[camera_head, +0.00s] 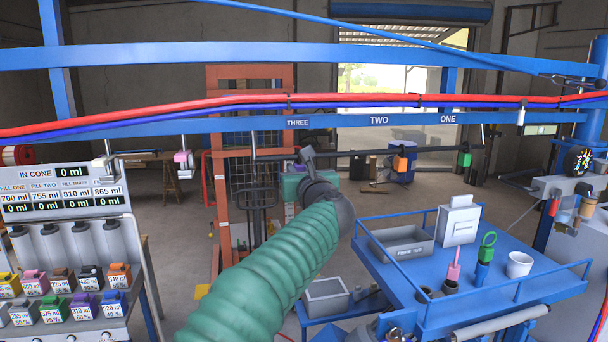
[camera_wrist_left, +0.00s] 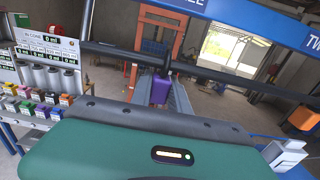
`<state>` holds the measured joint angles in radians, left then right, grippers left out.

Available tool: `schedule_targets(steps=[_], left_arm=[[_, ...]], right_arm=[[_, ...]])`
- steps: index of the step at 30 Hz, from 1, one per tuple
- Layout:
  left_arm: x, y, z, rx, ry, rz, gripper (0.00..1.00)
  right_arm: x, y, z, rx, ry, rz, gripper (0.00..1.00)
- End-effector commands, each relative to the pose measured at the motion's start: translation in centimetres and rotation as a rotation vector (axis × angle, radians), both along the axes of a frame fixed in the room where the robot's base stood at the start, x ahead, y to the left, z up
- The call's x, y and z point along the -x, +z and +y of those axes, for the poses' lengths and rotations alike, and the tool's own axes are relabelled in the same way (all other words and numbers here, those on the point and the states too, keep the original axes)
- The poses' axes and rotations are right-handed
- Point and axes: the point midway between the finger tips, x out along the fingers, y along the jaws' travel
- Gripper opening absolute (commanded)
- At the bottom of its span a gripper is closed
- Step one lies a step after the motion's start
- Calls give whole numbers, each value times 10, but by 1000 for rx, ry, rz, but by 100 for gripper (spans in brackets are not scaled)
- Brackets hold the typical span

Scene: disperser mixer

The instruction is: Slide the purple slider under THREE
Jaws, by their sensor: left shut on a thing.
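The purple slider (camera_wrist_left: 161,88) hangs at the dark rail in the left wrist view, between the two fingers of my left gripper (camera_wrist_left: 163,97), which is shut on it. In the head view my left gripper (camera_head: 309,158) is at the dark rail (camera_head: 350,153), just right of below the THREE label (camera_head: 298,122). There the purple slider is hidden behind my gripper and green arm. The TWO label (camera_head: 379,120) and ONE label (camera_head: 447,118) are further right on the blue beam. My right gripper is not in view.
An orange slider (camera_head: 400,164) hangs under TWO and a green slider (camera_head: 464,159) near ONE. A pink slider (camera_head: 182,158) is at the left. The blue cart (camera_head: 480,297) with a tray (camera_head: 402,243) stands lower right. A dispenser panel (camera_head: 60,190) is at the left.

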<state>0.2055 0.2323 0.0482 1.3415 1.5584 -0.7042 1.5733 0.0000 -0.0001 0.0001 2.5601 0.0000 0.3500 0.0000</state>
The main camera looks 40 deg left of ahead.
Motion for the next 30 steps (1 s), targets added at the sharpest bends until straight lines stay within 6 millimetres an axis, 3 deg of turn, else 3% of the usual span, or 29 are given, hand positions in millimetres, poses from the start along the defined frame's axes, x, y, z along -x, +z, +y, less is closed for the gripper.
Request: schedule_targets(steps=[1, 6, 17, 23, 30], left_arm=[[-1, -1, 0, 2, 0, 1, 23], [0, 0, 0, 0, 0, 0, 44], [5, -1, -5, 0, -1, -3, 44], [32, -6, -39, -1, -3, -6, 44], [77, -7, -94, -1, -4, -3, 44]], right_arm=[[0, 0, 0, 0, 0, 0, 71], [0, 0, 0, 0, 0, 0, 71], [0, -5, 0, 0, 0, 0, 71], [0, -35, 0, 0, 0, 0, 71], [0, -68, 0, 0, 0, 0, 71]])
